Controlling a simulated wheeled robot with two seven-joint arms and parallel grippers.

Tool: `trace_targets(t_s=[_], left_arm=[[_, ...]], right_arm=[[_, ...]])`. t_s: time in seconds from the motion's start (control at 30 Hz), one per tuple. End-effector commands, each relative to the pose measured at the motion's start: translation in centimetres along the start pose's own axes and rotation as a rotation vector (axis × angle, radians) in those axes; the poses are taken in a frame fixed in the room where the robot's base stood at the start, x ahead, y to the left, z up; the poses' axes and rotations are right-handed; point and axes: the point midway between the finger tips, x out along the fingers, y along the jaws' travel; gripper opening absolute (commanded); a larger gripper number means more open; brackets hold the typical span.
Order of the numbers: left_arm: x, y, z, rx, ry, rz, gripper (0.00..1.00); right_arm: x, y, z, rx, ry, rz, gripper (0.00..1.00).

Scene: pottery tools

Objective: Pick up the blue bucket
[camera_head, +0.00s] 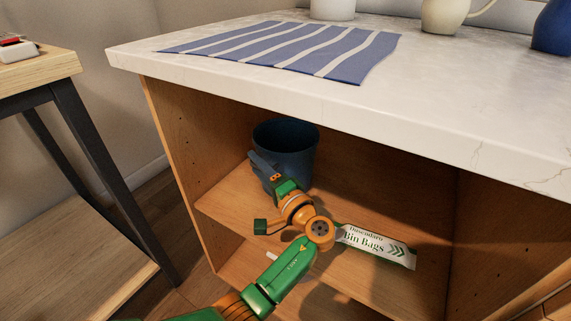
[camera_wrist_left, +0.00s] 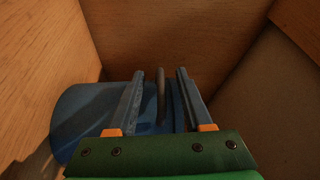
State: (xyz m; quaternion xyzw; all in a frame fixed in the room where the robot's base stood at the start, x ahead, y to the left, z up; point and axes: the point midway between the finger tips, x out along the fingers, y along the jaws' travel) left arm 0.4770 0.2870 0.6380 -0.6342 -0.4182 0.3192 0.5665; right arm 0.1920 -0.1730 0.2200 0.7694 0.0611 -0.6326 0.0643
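The blue bucket (camera_head: 291,143) stands upright on the wooden shelf inside the cabinet, under the countertop. My left gripper (camera_head: 262,166) is at the bucket's near left side, its fingers by the bucket wall. In the left wrist view, the bucket (camera_wrist_left: 80,112) fills the lower left, and the fingers of my left gripper (camera_wrist_left: 161,75) are apart. A narrow dark upright strip, apparently part of the bucket wall or rim, shows between them with gaps on both sides. Whether either finger touches the bucket I cannot tell. My right gripper is not in view.
The white countertop (camera_head: 130,56) overhangs the shelf (camera_head: 222,200). A bin bags packet (camera_head: 376,246) lies right of my left wrist. The cabinet's left side panel (camera_head: 174,130) is close to the bucket. A table with dark legs (camera_head: 100,165) stands at left.

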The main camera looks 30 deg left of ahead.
Motion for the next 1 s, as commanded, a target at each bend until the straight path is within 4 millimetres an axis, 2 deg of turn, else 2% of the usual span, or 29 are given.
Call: trace_targets(t_s=[0.03,0.17,0.2,1.0], left_arm=[[-0.02,0.00,0.00,0.000,0.000,0.000,0.40],[-0.03,0.01,0.00,0.000,0.000,0.000,0.04],[-0.04,0.01,0.00,0.000,0.000,0.000,0.00],[-0.05,-0.02,0.00,-0.001,0.000,0.000,0.00]], right_arm=[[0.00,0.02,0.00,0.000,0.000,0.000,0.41],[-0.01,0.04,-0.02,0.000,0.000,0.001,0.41],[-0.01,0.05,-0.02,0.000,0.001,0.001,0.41],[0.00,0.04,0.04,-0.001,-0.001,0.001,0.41]])
